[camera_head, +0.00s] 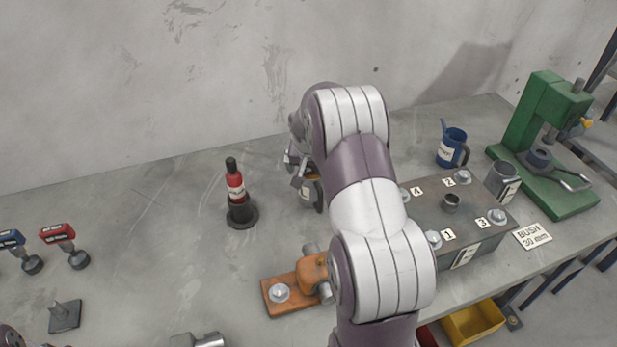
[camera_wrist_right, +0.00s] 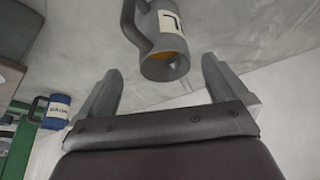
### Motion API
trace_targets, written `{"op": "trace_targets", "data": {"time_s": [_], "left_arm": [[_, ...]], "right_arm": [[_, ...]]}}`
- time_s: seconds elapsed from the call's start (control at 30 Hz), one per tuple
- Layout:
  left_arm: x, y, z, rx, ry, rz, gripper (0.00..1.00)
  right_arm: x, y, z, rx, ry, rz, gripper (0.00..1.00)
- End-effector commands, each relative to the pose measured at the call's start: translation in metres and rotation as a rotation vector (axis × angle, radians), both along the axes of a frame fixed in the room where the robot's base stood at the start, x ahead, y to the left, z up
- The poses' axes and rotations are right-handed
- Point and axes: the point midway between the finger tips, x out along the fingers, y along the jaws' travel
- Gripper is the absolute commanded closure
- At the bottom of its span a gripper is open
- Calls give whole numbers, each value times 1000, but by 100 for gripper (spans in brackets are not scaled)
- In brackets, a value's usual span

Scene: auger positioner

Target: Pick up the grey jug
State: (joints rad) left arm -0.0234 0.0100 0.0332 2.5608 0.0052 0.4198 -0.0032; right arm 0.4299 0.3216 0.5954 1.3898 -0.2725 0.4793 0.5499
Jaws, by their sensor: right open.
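The grey jug (camera_wrist_right: 165,45) shows in the right wrist view, with a pale label, a handle on the picture's left and an amber-coloured inside. It appears just beyond and between the fingertips of my right gripper (camera_wrist_right: 160,70), which is open and empty.
A red bottle (camera_head: 236,190) stands left of the jug. An orange fixture (camera_head: 297,285) lies in front. A numbered metal block (camera_head: 470,222), blue jug (camera_head: 452,148), grey labelled mug (camera_head: 503,180) and green press (camera_head: 540,140) stand at right. The wall is close behind.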

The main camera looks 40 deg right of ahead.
Motion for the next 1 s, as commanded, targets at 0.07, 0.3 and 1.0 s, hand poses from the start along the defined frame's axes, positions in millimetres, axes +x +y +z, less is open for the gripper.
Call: {"op": "trace_targets", "data": {"time_s": [0.07,0.3,1.0], "left_arm": [[0,0,5,0,0,0,57],[0,0,18,0,0,0,57],[0,0,25,0,0,0,57]], "right_arm": [[4,-4,-13,0,1,2,0],[14,-14,-41,1,2,3,0],[27,-24,-74,-3,-4,5,68]]}}
